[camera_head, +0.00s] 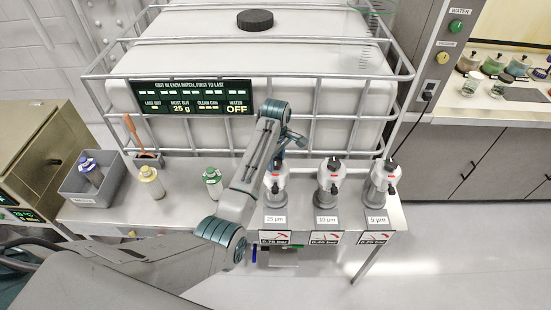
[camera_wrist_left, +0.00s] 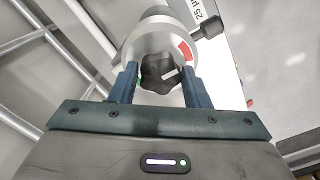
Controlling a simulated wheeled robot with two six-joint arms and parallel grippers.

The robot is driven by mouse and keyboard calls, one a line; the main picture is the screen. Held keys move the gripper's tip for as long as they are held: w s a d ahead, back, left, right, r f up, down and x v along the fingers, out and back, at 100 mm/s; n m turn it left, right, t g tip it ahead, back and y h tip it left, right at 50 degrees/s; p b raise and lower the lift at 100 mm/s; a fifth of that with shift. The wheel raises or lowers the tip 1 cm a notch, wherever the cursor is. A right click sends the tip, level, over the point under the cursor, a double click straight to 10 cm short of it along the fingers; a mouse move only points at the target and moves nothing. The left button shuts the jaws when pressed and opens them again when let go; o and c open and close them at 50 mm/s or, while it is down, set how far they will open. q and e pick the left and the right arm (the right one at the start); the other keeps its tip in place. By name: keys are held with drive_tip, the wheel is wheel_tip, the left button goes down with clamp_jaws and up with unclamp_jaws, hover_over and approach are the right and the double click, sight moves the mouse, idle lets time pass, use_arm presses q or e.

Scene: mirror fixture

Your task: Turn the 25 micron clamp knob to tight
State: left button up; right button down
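The 25 micron housing (camera_head: 276,184) is the leftmost of three white filter units on the bench, with a 25 µm label (camera_head: 275,219) in front. Its black lobed clamp knob (camera_wrist_left: 158,73) shows in the left wrist view. A white mark on the knob points right and slightly up, a little below a red patch (camera_wrist_left: 185,51) on the white face. My left gripper (camera_wrist_left: 159,78) has one finger on each side of the knob, with small gaps showing; it looks open around it. In the head view the left gripper (camera_head: 290,139) is above the unit. My right gripper is not in view.
A caged white tank (camera_head: 230,70) is behind. Green-capped (camera_head: 212,182) and yellow-capped (camera_head: 151,182) bottles and a grey bin (camera_head: 75,190) are on the left.

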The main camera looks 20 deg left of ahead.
use_arm(q)
drive_tip(key=c, duration=0.6)
